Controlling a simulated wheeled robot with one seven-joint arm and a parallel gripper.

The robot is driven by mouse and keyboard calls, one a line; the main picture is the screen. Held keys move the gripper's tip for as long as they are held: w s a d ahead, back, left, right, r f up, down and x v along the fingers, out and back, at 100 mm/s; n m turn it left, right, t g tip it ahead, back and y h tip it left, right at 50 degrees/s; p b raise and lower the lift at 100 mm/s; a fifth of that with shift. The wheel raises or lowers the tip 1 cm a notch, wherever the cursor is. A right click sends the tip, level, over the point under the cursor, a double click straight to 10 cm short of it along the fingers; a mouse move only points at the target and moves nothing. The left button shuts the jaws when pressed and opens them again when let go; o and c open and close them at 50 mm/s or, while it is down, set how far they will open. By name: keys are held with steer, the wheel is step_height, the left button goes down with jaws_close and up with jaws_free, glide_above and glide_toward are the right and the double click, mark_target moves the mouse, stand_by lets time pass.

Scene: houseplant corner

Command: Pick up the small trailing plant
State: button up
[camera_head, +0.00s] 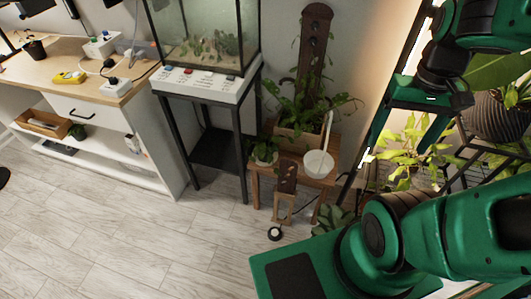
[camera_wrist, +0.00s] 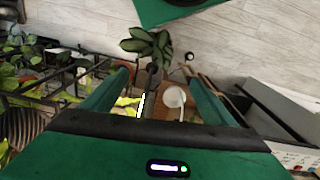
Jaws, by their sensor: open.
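My gripper (camera_head: 398,138) is at the right of the head view, fingers pointing down and apart, with nothing between them. It also shows in the wrist view (camera_wrist: 158,78), open. A small plant with drooping leaves in a pale pot (camera_head: 264,152) stands on the left of a wooden stool (camera_head: 322,181), to the left of and apart from my gripper. A yellow-green leafy plant (camera_head: 412,152) is on the dark rack behind my gripper; its pot is largely hidden. I cannot tell for sure which of these is the small trailing plant.
A larger plant in a wooden planter (camera_head: 300,137) and a white watering can (camera_head: 319,163) share the stool. A glass tank (camera_head: 205,38) stands on a black-legged stand. A dark wire rack (camera_head: 470,160) crowds the right. The floor (camera_head: 130,235) at left is clear.

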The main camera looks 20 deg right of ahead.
steer(key=w+a+f+n+t+h, duration=0.1)
steer(key=w+a+f+n+h, duration=0.15)
steer(key=w+f+n, duration=0.7)
steer(key=w+a+f+n+h, duration=0.25)
steer(key=w+f+n, duration=0.2)
steer(key=w, duration=0.95)
steer(key=n+t, duration=1.1)
steer(key=n, duration=1.2)
glide_toward(265, 146)
steer(key=x, duration=0.9)
steer(key=c, duration=0.9)
